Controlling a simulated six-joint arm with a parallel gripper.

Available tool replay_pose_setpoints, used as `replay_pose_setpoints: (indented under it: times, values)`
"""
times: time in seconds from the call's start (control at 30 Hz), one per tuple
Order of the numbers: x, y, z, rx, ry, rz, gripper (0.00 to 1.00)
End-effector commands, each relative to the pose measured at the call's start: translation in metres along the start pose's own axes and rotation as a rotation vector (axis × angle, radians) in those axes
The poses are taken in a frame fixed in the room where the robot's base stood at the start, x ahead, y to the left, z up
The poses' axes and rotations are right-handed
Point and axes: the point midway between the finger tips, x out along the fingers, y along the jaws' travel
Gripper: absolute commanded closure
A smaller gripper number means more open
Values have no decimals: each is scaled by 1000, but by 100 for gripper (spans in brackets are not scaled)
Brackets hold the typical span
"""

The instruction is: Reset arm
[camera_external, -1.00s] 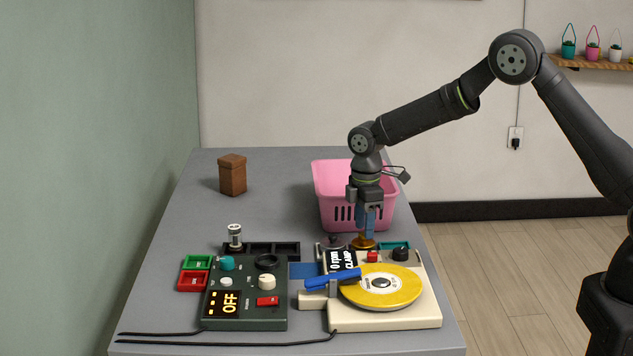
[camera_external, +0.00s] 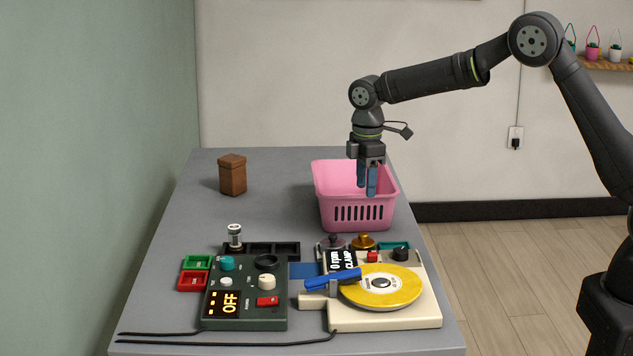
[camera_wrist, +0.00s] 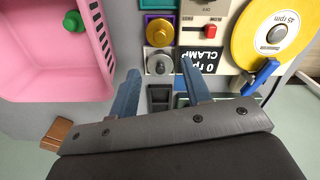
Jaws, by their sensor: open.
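The brass knob piece (camera_external: 363,242) and the grey knob piece (camera_external: 333,242) sit at the back of the cream turntable device (camera_external: 420,315). The brass one (camera_wrist: 159,32) and the grey one (camera_wrist: 158,64) also show in the wrist view, beyond my fingers.
A yellow disc (camera_external: 402,288) lies on the turntable, with a blue clamp handle (camera_external: 333,279) beside it. A dark control box (camera_external: 245,319) reads OFF. A brown box (camera_external: 232,176) stands at the back left. The grey table (camera_external: 270,180) is clear between the brown box and basket.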

Motion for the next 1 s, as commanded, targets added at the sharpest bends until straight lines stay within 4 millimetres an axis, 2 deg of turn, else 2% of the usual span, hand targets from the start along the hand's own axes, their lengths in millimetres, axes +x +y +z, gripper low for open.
replay_pose_setpoints:
  times: [0.23,0.77,0.87,1.0]
  values:
    - [24,0,0,0,-2,-3,56]
    - [126,-1,0,0,-2,-2,56]
    - [110,1,0,0,2,3,56]
    - [98,0,0,0,0,0,56]
